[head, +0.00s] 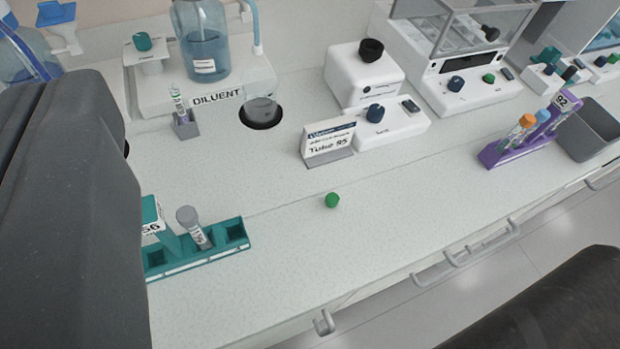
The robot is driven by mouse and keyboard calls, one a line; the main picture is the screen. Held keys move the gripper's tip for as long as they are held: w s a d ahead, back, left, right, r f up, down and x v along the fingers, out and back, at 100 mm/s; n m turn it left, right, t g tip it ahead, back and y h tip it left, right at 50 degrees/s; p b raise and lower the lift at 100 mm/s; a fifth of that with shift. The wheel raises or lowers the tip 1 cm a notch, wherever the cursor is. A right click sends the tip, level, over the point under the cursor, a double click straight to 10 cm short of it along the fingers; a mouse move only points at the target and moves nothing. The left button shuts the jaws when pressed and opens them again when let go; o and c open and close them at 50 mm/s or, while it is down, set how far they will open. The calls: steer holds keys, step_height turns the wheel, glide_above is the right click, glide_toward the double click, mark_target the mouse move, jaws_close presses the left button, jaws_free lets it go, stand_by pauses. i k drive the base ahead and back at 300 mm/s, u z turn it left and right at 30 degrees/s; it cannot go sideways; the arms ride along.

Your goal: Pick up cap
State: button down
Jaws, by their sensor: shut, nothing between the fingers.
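A small green cap (332,200) lies alone on the pale speckled bench top, near the middle of the head view. Nothing touches it. The fingers of my gripper are not visible. Dark parts of my own body fill the left side and the lower right corner. An apparently uncapped tube (178,98) stands in a small grey holder (187,129) at the upper left, left of the DILUENT label.
A teal rack (200,255) with a grey-capped tube (191,222) stands left of the cap. A card sign (329,142) stands behind it. A purple rack (510,152) with tubes and a grey bin (592,135) are at right. The bench's front edge has handles. Bench around the cap is clear.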

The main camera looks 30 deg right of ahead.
mark_target(332, 199)
steer(key=z, duration=0.8)
steer(key=k, duration=0.45)
steer(key=u, duration=0.15)
steer(key=i, duration=0.45)
steer(key=u, duration=0.05)
